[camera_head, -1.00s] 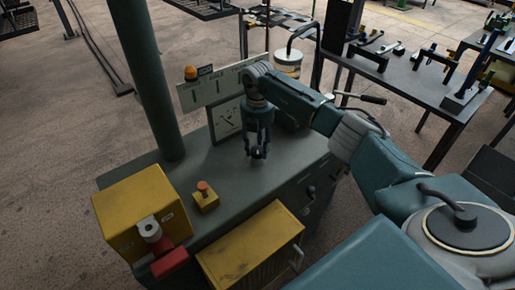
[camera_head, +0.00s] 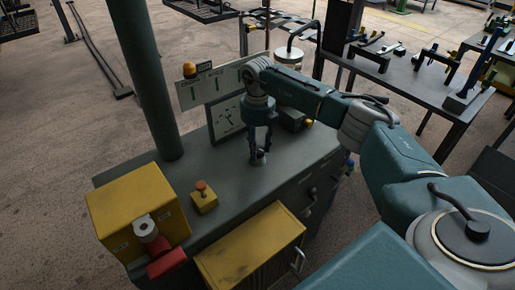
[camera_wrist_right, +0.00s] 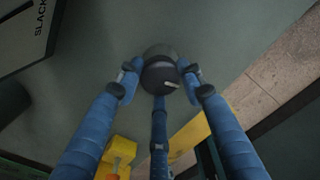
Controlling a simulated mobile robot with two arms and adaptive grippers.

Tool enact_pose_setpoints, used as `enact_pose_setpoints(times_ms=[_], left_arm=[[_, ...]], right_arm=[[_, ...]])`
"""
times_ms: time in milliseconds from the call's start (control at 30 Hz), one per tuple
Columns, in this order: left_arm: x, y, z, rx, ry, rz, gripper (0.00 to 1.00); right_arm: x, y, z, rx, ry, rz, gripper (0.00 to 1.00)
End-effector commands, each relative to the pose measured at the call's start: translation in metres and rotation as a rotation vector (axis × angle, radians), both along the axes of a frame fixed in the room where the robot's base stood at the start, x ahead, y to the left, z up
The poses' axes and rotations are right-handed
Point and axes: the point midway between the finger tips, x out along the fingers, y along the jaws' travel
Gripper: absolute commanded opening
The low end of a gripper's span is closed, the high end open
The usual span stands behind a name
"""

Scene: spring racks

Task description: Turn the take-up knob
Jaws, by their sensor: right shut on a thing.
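The take-up knob (camera_wrist_right: 160,72) is a dark round knob with a pale pointer mark, seen from above in the right wrist view. In the head view my right gripper (camera_head: 259,157) points down over the grey bench top, its fingertips around the knob low on the surface. In the wrist view the blue fingers of my right gripper (camera_wrist_right: 160,76) close on the knob from both sides, with a third finger below it. A dial panel (camera_head: 227,117) stands behind the gripper; a panel edge lettered "SLACK" (camera_wrist_right: 30,30) shows in the wrist view. My left gripper is not in view.
On the bench top (camera_head: 230,180) stand a small yellow box with an orange button (camera_head: 204,198) and a larger yellow box (camera_head: 137,212). A yellow cabinet (camera_head: 250,248) is at the front. A thick green post (camera_head: 147,85) rises at the left. An orange lamp (camera_head: 189,69) sits behind.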

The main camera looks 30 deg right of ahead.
Motion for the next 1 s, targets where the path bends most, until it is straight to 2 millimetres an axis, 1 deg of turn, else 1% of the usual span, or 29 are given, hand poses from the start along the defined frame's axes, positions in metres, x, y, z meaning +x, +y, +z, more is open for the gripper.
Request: enact_pose_setpoints(times_ms=[200, 1000], left_arm=[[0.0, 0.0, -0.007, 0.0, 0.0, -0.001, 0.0], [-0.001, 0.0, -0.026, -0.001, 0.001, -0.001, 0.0]], right_arm=[[0.0, -0.001, -0.001, -0.002, -0.001, 0.204, 0.12], [0.001, -0.001, 0.0, -0.001, -0.001, 0.964, 0.12]])
